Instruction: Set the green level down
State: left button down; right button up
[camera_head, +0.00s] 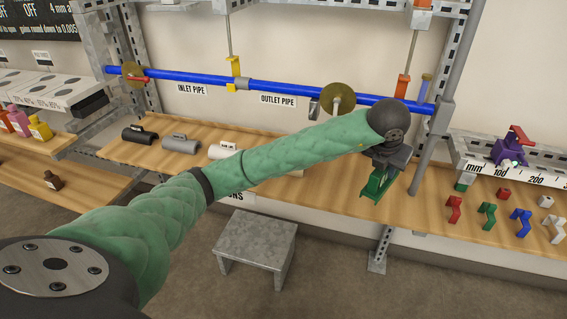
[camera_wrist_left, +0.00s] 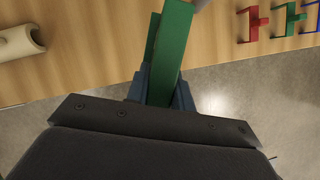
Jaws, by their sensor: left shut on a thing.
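The green level (camera_head: 376,184) is a green bar in my left gripper (camera_head: 386,168), at the right part of the wooden shelf in the head view. In the left wrist view the green level (camera_wrist_left: 174,45) runs up from between the fingers of my left gripper (camera_wrist_left: 163,88), which are shut on it. Its far end shows over the wood and its near end over the grey floor, by the shelf's front edge. I cannot tell whether it touches the shelf. My right gripper is not in view.
The wooden shelf (camera_head: 330,200) carries dark, grey and white couplings (camera_head: 180,144) to the left. A blue pipe (camera_head: 290,90) runs above it. Several coloured clips (camera_head: 487,215) and a ruler (camera_head: 520,178) are to the right. A grey step stool (camera_head: 257,240) stands on the floor.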

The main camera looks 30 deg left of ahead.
pick_arm(q)
jog(key=shift+w+a+f+p, duration=0.5)
jog(key=shift+w+a+f, duration=0.6)
jog(key=shift+a+f, duration=0.65)
jog(key=shift+w+a+f+p, duration=0.5)
jog(key=shift+w+a+f, duration=0.8)
jog(key=shift+f, duration=0.6)
jog(key=shift+w+a+f+p, duration=0.5)
jog(key=shift+w+a+f, duration=0.45)
jog(key=shift+a+f, duration=0.85)
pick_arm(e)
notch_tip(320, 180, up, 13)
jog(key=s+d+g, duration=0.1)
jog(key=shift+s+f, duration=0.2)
pick_arm(q)
jog(key=shift+f, duration=0.15)
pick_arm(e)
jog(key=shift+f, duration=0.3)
pick_arm(q)
jog(key=c, duration=1.2)
grip_release()
